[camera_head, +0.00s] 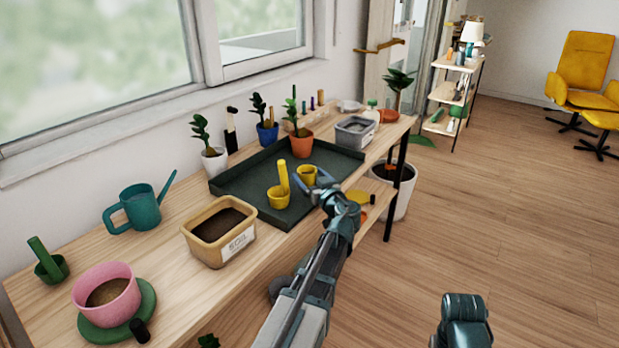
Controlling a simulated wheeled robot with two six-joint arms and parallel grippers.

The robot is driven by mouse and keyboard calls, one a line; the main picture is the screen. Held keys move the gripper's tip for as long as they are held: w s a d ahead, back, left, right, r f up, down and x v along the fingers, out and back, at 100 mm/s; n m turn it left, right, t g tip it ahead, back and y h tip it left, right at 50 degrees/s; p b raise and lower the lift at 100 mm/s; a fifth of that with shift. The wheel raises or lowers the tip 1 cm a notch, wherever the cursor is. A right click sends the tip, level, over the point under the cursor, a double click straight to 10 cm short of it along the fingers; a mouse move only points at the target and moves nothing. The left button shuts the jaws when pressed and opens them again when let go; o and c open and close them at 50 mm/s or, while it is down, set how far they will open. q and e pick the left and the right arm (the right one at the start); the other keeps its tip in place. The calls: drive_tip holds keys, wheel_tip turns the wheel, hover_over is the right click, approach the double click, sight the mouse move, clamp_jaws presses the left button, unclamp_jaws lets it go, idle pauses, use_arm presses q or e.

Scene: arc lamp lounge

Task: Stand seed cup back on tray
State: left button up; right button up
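Two yellow cups are on the dark green tray (240,182); I cannot tell which is the seed cup. The nearer yellow cup (278,199) stands upright with a yellow stick-like tool in it. The farther yellow cup (307,175) looks upright, near the tray's right side. My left gripper (319,182) is just right of the farther cup, fingers apart at the cup's side. Nothing shows between the fingers, and I cannot tell whether they touch the cup. My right arm's end (464,318) is low at the bottom right, over the floor, its fingers not discernible.
Potted plants, including an orange pot (301,145), stand along the tray's back. A soil box (219,231), teal watering can (138,208) and pink pot (106,292) are left of it. A grey bin (355,132) is behind right.

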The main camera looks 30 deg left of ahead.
use_arm(q)
drive_tip(key=shift+r, duration=0.2)
drive_tip(key=v, duration=1.2)
drive_tip(key=shift+p, duration=0.45)
drive_tip(key=shift+f, duration=0.1)
